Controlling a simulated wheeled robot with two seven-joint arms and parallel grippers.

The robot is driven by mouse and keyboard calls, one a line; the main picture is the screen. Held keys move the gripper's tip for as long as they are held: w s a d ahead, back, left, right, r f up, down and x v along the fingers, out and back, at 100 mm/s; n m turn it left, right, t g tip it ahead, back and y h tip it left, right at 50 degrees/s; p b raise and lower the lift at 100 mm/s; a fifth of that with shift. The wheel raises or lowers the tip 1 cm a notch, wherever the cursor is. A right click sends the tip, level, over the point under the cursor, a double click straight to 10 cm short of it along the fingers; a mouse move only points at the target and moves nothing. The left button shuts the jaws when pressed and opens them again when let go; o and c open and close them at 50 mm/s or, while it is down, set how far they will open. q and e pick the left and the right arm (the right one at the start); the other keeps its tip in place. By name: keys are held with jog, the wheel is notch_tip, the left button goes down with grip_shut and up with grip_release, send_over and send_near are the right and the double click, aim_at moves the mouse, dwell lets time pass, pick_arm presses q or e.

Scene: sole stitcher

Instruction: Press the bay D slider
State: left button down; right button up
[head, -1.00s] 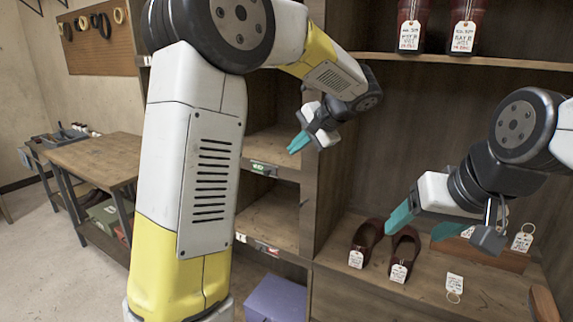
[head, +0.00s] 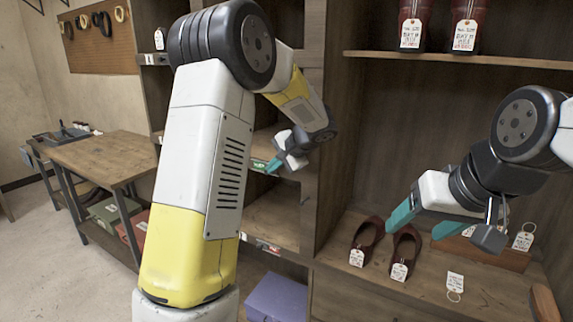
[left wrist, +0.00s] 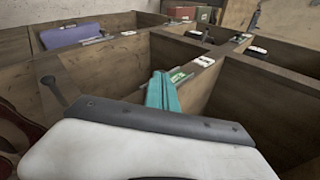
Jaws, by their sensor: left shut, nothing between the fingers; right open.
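A small slider with a green face (head: 259,166) sits on the front edge of a shelf in the cubby unit, with a white tag beside it. It also shows in the left wrist view (left wrist: 178,76), right at my fingertips. The bay letters are too small to read. My left gripper (head: 271,167) is shut and empty, its teal fingertips at the right end of the green slider; I cannot tell whether they touch.
Another slider with a red face (head: 266,247) is on the shelf edge below. Dark red shoes (head: 367,240) with tags stand in the right bay. A purple box (head: 277,297) is low down. A wooden workbench (head: 95,157) stands at the left, with clear floor before it.

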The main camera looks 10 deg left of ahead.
pick_arm(q)
jog(key=a, duration=0.1)
jog(key=w+a, duration=0.1)
jog(key=a, duration=0.1)
jog(key=w+a, duration=0.1)
jog(key=a, duration=0.1)
jog(key=shift+a, duration=0.15)
dwell(0.3)
jog(key=shift+s+r, duration=0.1)
jog(key=shift+r, duration=0.2)
jog(key=v, duration=1.3)
jog(key=shift+s+d, duration=0.2)
jog(key=shift+d, duration=0.25)
jog(key=shift+r, duration=0.1)
